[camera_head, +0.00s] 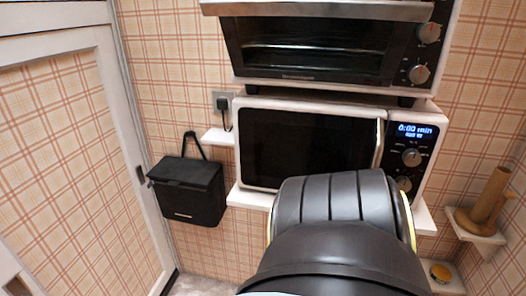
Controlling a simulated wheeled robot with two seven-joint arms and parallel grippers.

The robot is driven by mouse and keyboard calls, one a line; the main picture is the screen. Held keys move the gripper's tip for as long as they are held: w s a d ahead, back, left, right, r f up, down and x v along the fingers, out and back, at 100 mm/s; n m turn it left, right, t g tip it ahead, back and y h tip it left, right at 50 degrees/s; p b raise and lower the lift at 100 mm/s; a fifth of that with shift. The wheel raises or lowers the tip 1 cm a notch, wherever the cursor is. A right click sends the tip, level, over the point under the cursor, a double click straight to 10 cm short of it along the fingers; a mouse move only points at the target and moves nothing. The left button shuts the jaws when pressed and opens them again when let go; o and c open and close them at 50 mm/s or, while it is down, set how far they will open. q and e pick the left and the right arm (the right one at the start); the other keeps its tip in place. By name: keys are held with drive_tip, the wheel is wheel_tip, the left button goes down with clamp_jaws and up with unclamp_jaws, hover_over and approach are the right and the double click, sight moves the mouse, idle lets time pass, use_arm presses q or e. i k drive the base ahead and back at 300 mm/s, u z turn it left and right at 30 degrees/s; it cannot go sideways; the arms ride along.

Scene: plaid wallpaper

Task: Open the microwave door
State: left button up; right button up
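The white microwave (236,142) stands on a white wall shelf, under a toaster oven. Its dark-windowed door (300,145) looks closed. A pale vertical handle (379,143) runs along the door's right edge, beside the control panel (411,155) with a lit blue display and knobs. A thick dark link of one of my arms (335,235) rises from the bottom and covers the microwave's lower right front. Neither gripper shows, so I cannot see any contact with the handle.
The toaster oven (315,45) sits right above the microwave. A black box (188,190) hangs on the wall at the left, below a plug and socket (223,102). A white-framed door (60,150) stands farther left. A brown holder (490,195) is on a small shelf at right.

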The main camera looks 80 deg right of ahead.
sight(268, 153)
drive_tip(key=z, duration=2.65)
